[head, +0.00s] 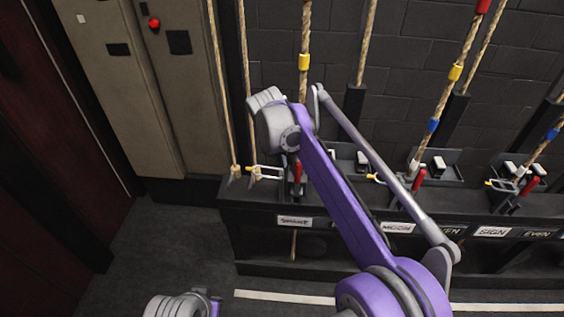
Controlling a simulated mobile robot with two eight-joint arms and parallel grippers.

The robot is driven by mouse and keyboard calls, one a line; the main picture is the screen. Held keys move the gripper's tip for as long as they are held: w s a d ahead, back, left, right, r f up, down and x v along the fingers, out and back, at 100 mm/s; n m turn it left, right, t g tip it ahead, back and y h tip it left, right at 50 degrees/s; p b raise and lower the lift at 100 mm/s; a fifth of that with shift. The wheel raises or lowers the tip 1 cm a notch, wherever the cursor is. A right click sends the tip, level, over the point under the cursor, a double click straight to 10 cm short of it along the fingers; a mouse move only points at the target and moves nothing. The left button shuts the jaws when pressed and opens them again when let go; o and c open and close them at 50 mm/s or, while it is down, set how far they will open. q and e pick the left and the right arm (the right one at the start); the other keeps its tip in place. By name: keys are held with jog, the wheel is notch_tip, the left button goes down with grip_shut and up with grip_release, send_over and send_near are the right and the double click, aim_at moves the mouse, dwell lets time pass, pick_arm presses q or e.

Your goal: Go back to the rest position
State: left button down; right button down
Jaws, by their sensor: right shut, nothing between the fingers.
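My right arm reaches up from the bottom right, purple and grey, across the middle of the head view. Its grey end with the right gripper (289,139) is in front of the rope rail, close to the leftmost rope lock. The fingers are small and partly hidden, with nothing seen held in them. Of my left arm only a grey ribbed part with a bit of purple shows at the bottom edge; its gripper is out of view.
A dark rail (262,213) with labels, ropes and red-handled locks (418,181) runs along the grey brick wall. A beige cabinet (118,85) with a red button (154,24) stands at the left. Dark floor (165,245) is clear in front of it.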

jog(key=s+d+r+m+p, duration=0.3)
jog(key=s+d+m, duration=1.3)
jog(key=s+d+f+m+p, duration=0.1)
jog(key=s+d+f+m, duration=0.1)
jog(key=s+f+m, duration=0.1)
jog(key=s+d+f+m+t, duration=0.1)
jog(key=s+d+f+m, duration=0.1)
jog(key=s+m, duration=0.4)
jog(key=s+d+f+m+t+y+p, duration=0.1)
jog(key=s+d+f+m, duration=0.2)
jog(key=s+m, duration=0.2)
jog(key=s, duration=0.3)
jog(key=shift+f+p, duration=0.3)
jog(key=shift+s, duration=0.1)
